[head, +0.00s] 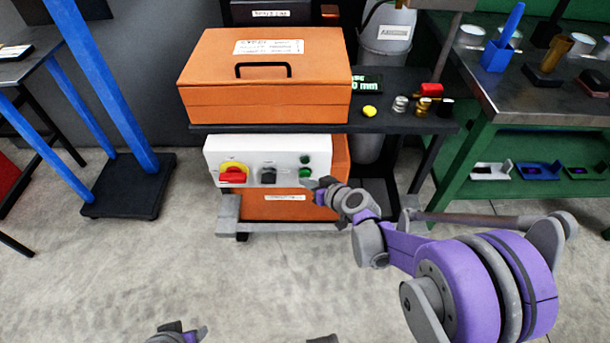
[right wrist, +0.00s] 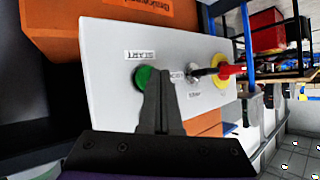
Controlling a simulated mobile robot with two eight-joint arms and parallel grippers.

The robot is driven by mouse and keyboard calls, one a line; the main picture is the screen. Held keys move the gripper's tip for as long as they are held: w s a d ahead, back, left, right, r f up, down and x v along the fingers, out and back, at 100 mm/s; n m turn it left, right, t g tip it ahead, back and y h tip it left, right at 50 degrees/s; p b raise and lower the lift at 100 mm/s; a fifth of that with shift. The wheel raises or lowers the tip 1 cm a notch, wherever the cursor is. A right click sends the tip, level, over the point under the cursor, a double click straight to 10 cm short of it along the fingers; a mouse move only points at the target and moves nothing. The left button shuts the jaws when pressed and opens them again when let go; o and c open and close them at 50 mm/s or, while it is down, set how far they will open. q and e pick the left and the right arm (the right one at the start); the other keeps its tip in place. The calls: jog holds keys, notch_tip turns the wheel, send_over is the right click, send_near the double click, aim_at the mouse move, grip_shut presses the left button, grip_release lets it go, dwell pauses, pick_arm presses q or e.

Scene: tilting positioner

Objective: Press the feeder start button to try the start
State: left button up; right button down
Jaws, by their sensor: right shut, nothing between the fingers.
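The white control panel (head: 288,151) is on the front of the feeder stand. In the right wrist view the green button (right wrist: 145,78) sits beside a START label (right wrist: 140,55). My right gripper (head: 312,183) is shut and empty at the panel's lower right. Its fingertips (right wrist: 158,74) overlap the button's right edge in the wrist view; I cannot tell if they touch it. Part of my left gripper (head: 193,333) shows at the bottom edge; its jaws are unclear.
The panel also has a red and yellow rotary switch (head: 232,174) and a black switch (head: 269,174). An orange case (head: 265,95) stands on the black shelf (head: 280,128) above. The floor in front is clear.

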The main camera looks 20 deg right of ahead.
jog(key=shift+w+d, duration=0.15)
jog(key=shift+w, duration=0.3)
dwell(0.3)
jog(key=shift+s, duration=0.1)
jog(key=shift+s+a, duration=0.25)
jog(key=shift+s, duration=0.5)
jog(key=shift+s+a+p, duration=0.1)
jog(key=shift+s+a, duration=0.15)
jog(key=shift+s, duration=0.55)
jog(key=shift+s+a+p, duration=0.1)
jog(key=shift+s+a, duration=0.1)
jog(key=shift+s, duration=0.65)
jog(key=shift+s+a+p, duration=0.1)
jog(key=shift+s+a, duration=0.15)
jog(key=shift+s, duration=0.55)
